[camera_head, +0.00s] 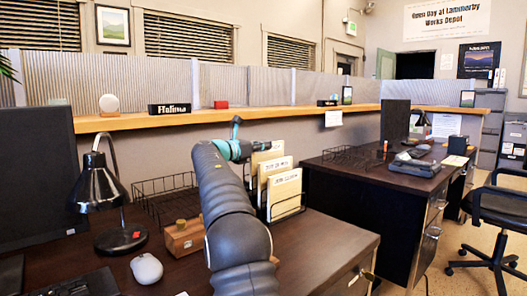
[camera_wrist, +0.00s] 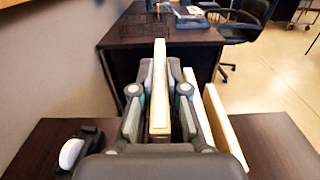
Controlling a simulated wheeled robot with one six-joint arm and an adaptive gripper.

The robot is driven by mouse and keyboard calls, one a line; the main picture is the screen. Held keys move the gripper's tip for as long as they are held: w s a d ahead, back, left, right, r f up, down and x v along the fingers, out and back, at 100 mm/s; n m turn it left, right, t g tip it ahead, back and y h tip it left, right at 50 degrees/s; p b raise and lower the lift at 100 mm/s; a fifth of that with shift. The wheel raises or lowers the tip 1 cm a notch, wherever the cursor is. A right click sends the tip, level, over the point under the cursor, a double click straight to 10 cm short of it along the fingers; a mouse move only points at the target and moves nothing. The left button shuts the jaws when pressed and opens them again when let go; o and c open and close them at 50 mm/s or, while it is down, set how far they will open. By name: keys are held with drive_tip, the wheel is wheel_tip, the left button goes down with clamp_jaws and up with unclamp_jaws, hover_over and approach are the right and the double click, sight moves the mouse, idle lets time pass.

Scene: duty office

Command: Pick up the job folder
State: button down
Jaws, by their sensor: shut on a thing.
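Several cream folders stand in a dark wire rack (camera_head: 288,212) on the near desk. The rear folder (camera_head: 266,150) stands highest, with the middle folder (camera_head: 272,166) and front folder (camera_head: 285,190) before it. Their labels are too small to read surely. My gripper (camera_head: 240,150) is at the left edge of the rear folder. In the wrist view my gripper (camera_wrist: 158,95) has a finger on each side of that upright folder (camera_wrist: 159,70), shut on it. The other two folders (camera_wrist: 222,120) stand to its right, outside the fingers. I cannot tell whether the held folder is clear of the rack.
A wooden block with brass knobs (camera_head: 184,238), a wire tray (camera_head: 165,195), a black lamp (camera_head: 97,190), a mouse (camera_head: 146,268) and a monitor (camera_head: 38,170) stand left of my arm. A ledge (camera_head: 220,117) runs behind. A second desk (camera_head: 365,175) and chair (camera_head: 500,205) are right.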

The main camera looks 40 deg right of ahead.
wheel_tip(320, 180, up, 3)
drive_tip(key=shift+f+p, duration=0.2)
drive_tip(key=shift+p, duration=0.2)
drive_tip(key=s+a+b, duration=0.1)
drive_tip(key=a, duration=1.7)
drive_tip(key=shift+s+f, duration=0.2)
drive_tip(key=shift+s, duration=0.1)
